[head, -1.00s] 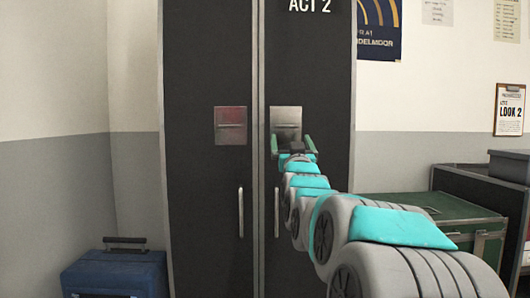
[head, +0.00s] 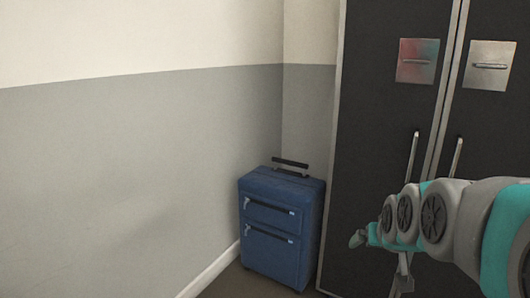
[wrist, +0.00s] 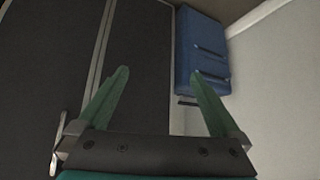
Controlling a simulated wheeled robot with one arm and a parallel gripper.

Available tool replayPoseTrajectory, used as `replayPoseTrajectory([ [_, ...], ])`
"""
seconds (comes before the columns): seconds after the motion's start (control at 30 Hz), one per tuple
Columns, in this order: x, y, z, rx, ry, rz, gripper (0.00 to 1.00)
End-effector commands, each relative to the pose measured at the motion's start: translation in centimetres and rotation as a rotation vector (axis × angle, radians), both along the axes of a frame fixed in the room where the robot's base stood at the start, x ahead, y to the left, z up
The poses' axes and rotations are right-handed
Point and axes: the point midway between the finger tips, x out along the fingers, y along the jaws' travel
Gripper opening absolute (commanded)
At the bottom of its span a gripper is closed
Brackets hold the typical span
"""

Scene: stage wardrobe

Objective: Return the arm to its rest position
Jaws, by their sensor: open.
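My gripper shows at the end of my arm in the head view (head: 358,240), low in front of the dark cabinet (head: 385,150). In the wrist view my gripper (wrist: 158,92) has its two green fingers spread wide with nothing between them. The cabinet fills the left of that view, and a blue suitcase (wrist: 202,55) lies beyond the right finger. In the head view the suitcase (head: 270,232) stands upright left of the cabinet, and my gripper is to its right. Part of my arm runs out of the right edge.
The cabinet has two vertical door handles (head: 412,158) and two plates near the top, one reddish (head: 417,62) and one silver (head: 491,66). A grey and cream wall (head: 140,150) fills the left. The space in front of that wall looks clear.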

Motion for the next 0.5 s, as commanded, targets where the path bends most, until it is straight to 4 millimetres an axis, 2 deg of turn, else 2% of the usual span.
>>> replayPoseTrajectory([
  [0.03, -2.3, 1.7, -1.5, 0.012, 0.081, 0.025, 1.0],
  [0.17, -9.5, 5.0, -5.9, 0.044, 0.322, 0.078, 1.0],
  [0.2, -11.9, 5.9, -7.0, 0.05, 0.396, 0.092, 1.0],
  [0.3, -17.8, 7.4, -8.9, 0.058, 0.568, 0.123, 1.0],
  [0.4, -22.8, 8.4, -10.1, 0.062, 0.712, 0.144, 1.0],
  [0.5, -26.3, 8.8, -10.6, 0.062, 0.814, 0.157, 1.0],
])
